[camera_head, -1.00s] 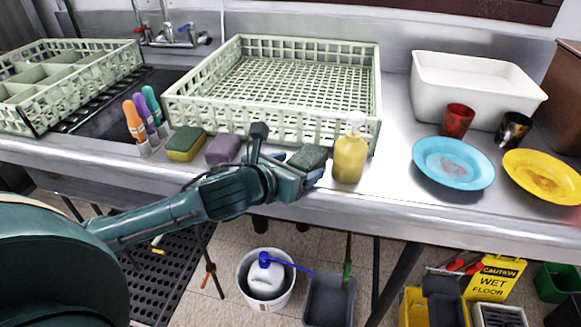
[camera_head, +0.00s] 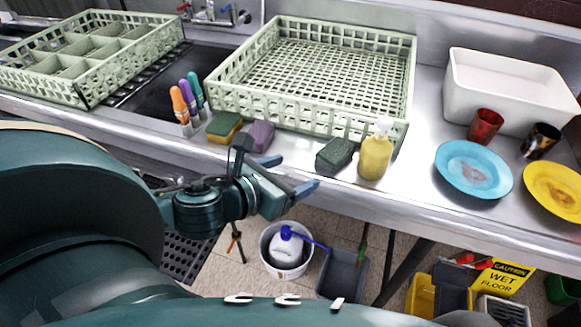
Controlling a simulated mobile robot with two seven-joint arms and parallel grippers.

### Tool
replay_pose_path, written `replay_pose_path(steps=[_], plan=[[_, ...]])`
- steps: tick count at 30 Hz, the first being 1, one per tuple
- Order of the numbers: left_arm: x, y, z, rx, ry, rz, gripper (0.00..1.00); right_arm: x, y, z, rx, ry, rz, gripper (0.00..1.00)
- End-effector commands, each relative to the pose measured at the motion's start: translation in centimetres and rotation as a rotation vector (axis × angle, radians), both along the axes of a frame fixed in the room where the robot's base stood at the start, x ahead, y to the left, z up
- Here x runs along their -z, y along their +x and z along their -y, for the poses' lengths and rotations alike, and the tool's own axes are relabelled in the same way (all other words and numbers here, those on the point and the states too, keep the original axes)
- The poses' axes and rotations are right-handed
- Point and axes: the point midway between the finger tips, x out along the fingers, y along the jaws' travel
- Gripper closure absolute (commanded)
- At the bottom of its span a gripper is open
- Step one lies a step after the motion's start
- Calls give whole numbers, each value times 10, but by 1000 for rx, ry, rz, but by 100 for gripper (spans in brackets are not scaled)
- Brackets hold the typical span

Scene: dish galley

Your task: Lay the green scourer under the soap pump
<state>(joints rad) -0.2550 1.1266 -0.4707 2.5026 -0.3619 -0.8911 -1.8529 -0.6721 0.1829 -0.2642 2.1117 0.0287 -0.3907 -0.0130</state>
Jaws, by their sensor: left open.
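The dark green scourer (camera_head: 335,156) lies on the steel counter, just left of the soap pump (camera_head: 375,155), a yellow bottle with a white pump top that stands upright. The scourer is beside the bottle, in front of the large rack; whether the two touch is hard to tell. My left gripper (camera_head: 296,175) is open and empty, at the counter's front edge, to the left of and nearer than the scourer. My right gripper is not in view.
A green-yellow sponge (camera_head: 224,127) and a purple sponge (camera_head: 261,136) lie left of the scourer, near upright markers (camera_head: 187,101). A pale green rack (camera_head: 308,120) stands behind. A blue plate (camera_head: 455,178) and a white tub (camera_head: 510,88) are at right.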

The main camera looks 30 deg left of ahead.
Motion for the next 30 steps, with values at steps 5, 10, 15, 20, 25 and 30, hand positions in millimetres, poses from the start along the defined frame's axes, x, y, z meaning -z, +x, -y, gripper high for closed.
replay_pose_path(steps=[5,10,15,20,25,30], plan=[[26,-6,11,-102,-289,-97,28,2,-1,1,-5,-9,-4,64],[79,-20,39,-403,-993,-325,28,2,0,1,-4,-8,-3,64],[127,-41,69,-811,-1757,-541,28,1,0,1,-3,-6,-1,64],[157,-59,90,-1161,-2321,-650,28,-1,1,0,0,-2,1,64],[171,-69,100,-1362,-2632,-679,28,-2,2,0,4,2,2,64],[174,-71,101,-1400,-2691,-682,28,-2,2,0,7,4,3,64]])
